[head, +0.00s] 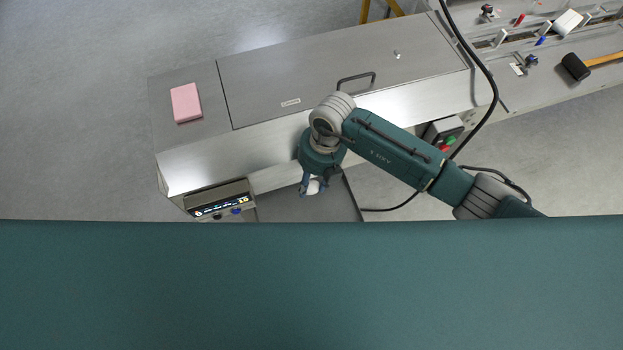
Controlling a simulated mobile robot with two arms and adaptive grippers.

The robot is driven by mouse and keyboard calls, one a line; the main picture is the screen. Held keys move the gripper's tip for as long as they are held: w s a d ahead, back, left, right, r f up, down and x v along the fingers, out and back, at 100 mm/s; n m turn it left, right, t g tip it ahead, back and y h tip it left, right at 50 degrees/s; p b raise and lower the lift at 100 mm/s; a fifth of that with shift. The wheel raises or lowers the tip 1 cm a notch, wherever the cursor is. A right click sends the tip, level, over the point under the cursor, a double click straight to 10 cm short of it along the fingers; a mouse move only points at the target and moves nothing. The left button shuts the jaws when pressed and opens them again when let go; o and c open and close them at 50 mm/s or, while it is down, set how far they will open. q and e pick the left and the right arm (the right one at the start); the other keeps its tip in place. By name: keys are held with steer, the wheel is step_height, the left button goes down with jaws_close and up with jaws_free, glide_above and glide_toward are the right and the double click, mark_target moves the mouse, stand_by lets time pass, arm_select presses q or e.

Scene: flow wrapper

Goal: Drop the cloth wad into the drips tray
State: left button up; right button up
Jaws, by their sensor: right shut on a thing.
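My right gripper (314,187) is shut on the white cloth wad (313,188), of which a small part shows between the fingers. The gripper points down in front of the steel machine. A flat grey tray, apparently the drips tray (280,209), lies below the machine's front edge. In the picture the wad is over this tray; its height above it is hard to tell. My own teal body hides the tray's near part. My left gripper is not in view.
The steel machine top (300,75) has a black handle (356,79) and a pink block (186,103) on its left end. A control panel (220,204) stands left of the tray. A black mallet (576,66) lies at the far right. A black cable hangs by my right arm.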

step_height(320, 180, down, 6)
steer(key=b, duration=0.4)
steer(key=shift+r+b, duration=0.1)
steer(key=shift+b, duration=0.25)
steer(key=o, duration=0.8)
steer(key=shift+r, duration=0.1)
steer(key=shift+w, duration=0.1)
